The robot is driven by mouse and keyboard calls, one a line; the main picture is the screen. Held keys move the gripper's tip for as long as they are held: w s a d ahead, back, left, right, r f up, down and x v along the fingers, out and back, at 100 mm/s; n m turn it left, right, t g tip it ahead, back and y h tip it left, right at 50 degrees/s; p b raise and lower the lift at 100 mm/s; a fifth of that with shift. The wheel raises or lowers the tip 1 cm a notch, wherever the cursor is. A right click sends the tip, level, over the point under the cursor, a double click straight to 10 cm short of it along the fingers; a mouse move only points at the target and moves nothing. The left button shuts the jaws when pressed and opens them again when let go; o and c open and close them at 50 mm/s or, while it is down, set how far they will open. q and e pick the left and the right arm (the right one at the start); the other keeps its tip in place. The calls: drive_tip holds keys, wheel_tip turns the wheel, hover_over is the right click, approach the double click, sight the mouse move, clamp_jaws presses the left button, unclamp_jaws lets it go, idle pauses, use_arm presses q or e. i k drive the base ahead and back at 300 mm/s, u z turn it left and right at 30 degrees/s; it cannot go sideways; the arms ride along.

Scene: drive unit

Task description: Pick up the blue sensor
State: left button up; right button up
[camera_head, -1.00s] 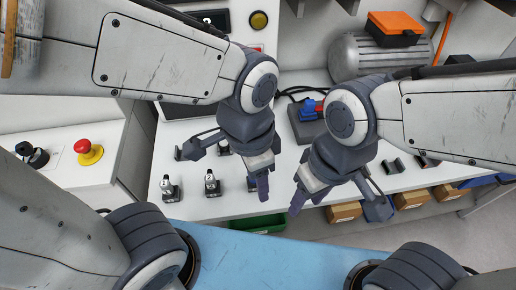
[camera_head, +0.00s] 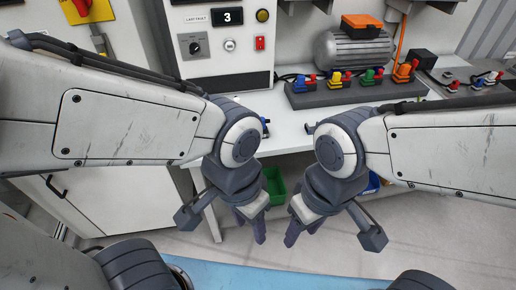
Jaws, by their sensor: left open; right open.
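A blue part with a red piece (camera_head: 301,84), which looks like the blue sensor, sits at the left end of a dark grey holder (camera_head: 350,96) on the back of the white bench. Yellow, green and orange parts stand beside it in the same row. My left gripper (camera_head: 250,226) is open and empty, pointing down in front of the bench. My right gripper (camera_head: 298,228) is open and empty close to its right. Both are well apart from the blue part and nearer to me.
A grey motor (camera_head: 354,54) with an orange-topped box (camera_head: 362,26) stands behind the row. A control panel (camera_head: 220,45) reading 3 is at the left. A green bin (camera_head: 273,186) is below the bench. My forearms hide much of the bench front.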

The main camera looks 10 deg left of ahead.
sight(264, 121)
drive_tip(key=z, duration=0.85)
drive_tip(key=i, duration=1)
drive_tip(key=u, duration=0.4)
